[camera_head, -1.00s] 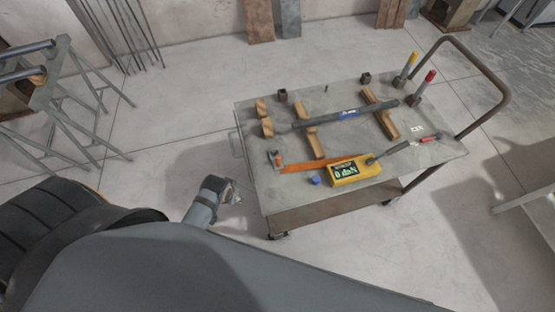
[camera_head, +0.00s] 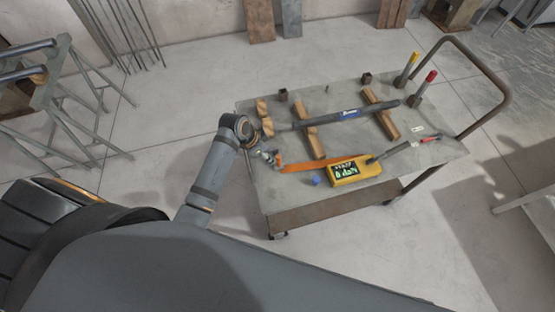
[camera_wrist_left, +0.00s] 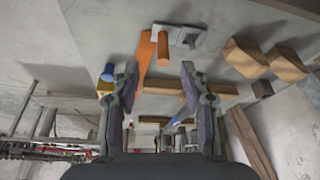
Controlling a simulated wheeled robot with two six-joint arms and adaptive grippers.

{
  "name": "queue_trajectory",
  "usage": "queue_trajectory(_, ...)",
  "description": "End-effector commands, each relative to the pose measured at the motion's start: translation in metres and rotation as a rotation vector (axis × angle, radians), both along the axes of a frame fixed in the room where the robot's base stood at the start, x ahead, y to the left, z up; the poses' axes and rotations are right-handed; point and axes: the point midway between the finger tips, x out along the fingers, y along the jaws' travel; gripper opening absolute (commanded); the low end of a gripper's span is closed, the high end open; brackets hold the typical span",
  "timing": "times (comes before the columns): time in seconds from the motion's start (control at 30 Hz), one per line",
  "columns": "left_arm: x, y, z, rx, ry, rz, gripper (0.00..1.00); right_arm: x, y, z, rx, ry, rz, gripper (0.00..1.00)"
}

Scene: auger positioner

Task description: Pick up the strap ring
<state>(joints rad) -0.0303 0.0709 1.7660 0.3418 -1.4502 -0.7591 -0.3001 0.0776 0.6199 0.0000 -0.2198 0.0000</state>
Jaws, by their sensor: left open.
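An orange strap (camera_head: 305,165) lies on the cart top, running left from a yellow device with a green display (camera_head: 345,173). The strap also shows in the left wrist view (camera_wrist_left: 146,60), ending near a grey metal fitting (camera_wrist_left: 182,36) with an orange cylinder (camera_wrist_left: 163,46). I cannot clearly make out which part is the strap ring. My right gripper is not in view.
Two wood blocks (camera_wrist_left: 262,60) stand near the strap end.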

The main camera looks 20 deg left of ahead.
Motion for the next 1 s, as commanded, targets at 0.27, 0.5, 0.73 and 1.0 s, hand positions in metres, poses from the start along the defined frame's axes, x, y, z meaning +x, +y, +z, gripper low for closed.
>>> queue_trajectory(0.27, 0.009, -0.009, -0.027, -0.002, 0.002, -0.003, 0.45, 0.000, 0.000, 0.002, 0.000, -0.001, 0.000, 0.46)
queue_trajectory(0.5, 0.016, -0.015, -0.049, -0.001, -0.001, -0.002, 0.45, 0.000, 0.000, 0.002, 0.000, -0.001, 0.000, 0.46)
queue_trajectory(0.73, 0.027, -0.022, -0.063, -0.001, 0.001, -0.001, 0.45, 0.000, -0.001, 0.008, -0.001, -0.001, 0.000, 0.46)
queue_trajectory(1.0, 0.038, -0.031, -0.092, 0.000, -0.001, -0.001, 0.45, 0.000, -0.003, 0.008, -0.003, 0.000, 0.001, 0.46)
